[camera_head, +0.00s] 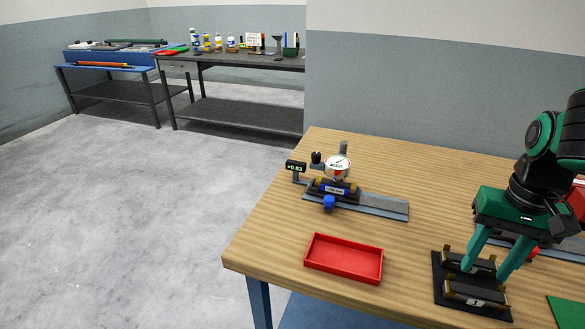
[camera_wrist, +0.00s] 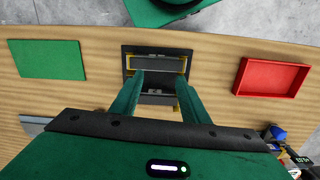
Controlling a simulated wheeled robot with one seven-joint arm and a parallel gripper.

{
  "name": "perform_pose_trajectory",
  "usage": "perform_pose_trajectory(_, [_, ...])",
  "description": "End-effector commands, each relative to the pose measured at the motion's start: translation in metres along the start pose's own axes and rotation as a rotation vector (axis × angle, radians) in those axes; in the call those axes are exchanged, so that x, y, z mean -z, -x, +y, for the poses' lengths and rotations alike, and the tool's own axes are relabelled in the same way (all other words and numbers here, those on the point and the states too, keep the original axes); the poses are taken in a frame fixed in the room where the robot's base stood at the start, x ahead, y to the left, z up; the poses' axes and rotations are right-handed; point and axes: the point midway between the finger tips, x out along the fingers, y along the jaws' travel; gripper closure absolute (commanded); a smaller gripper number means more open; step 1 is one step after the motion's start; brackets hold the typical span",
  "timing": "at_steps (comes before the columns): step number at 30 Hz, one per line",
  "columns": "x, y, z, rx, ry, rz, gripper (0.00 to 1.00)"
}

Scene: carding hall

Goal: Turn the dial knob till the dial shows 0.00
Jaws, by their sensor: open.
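The dial gauge (camera_head: 337,166) has a round white face and stands on a fixture at the back left of the wooden table. A small display (camera_head: 295,167) beside it shows a positive reading, about +0.83, too small to be sure. A black knob (camera_head: 316,157) sits left of the dial, and a blue knob (camera_head: 329,203) sticks out at the fixture's front; which one is the dial knob I cannot tell. My gripper (camera_head: 487,272) is open, pointing down over a black holder at the front right, well away from the dial. The wrist view shows its spread fingers (camera_wrist: 157,84).
The black holder (camera_head: 438,275) has block-like parts in it. An empty red tray (camera_head: 344,258) lies between it and the dial fixture. A green mat (camera_head: 567,312) lies at the right. A grey rail (camera_head: 385,207) runs under the fixture. Benches (camera_head: 240,62) stand far behind.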

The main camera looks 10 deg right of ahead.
Motion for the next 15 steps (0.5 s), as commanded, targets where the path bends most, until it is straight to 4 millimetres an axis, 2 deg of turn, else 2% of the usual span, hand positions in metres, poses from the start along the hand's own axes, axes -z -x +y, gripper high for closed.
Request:
perform_pose_trajectory(12, [0.0003,0.0002,-0.0002,0.000,0.001,0.000,0.60])
perform_pose_trajectory(14, [-0.0069,0.0065,0.0034,0.011,0.011,0.012,0.60])
perform_pose_trajectory(15, [-0.0043,0.0095,0.0010,0.016,0.024,0.014,0.60])
